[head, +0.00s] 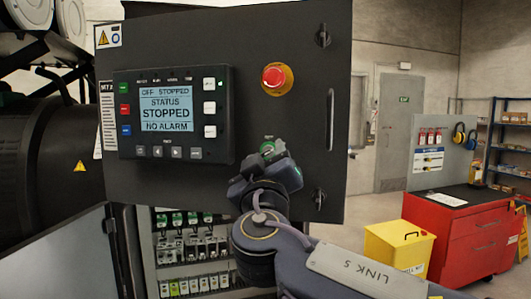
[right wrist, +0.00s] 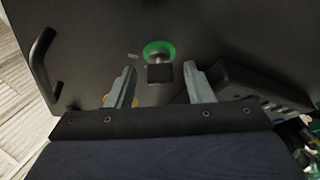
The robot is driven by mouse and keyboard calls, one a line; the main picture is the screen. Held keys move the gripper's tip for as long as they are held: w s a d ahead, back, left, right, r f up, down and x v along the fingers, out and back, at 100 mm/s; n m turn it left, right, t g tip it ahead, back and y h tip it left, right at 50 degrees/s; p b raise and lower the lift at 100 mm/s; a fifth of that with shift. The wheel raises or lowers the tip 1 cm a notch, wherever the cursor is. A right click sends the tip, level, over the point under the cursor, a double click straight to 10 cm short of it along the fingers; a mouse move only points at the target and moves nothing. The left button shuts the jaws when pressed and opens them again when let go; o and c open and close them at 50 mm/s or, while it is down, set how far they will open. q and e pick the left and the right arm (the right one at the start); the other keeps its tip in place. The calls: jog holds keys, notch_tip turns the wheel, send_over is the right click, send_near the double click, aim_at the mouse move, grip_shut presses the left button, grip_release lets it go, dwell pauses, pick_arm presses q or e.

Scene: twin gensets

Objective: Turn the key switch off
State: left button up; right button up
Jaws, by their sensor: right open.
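The key switch (head: 267,147) is on the dark control panel (head: 225,60), below the red emergency stop button. It shows a green ring, partly hidden by my right gripper (head: 270,160). In the right wrist view the green ring of the key switch (right wrist: 159,47) is ahead, with a dark square key head (right wrist: 160,73) standing out from it. My right gripper (right wrist: 161,84) is open, with one finger on each side of the key head and a visible gap on both sides. The display (head: 165,108) reads "OFF STOPPED" and "NO ALARM". My left gripper is not in view.
The red emergency stop (head: 274,77) is above the key switch. A panel handle (head: 330,120) is at the right edge. Below the panel is an open cabinet with several breakers (head: 190,245). A yellow box (head: 398,245) and red tool cabinet (head: 465,235) stand at right.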

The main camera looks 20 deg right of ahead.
jog(key=c, duration=1)
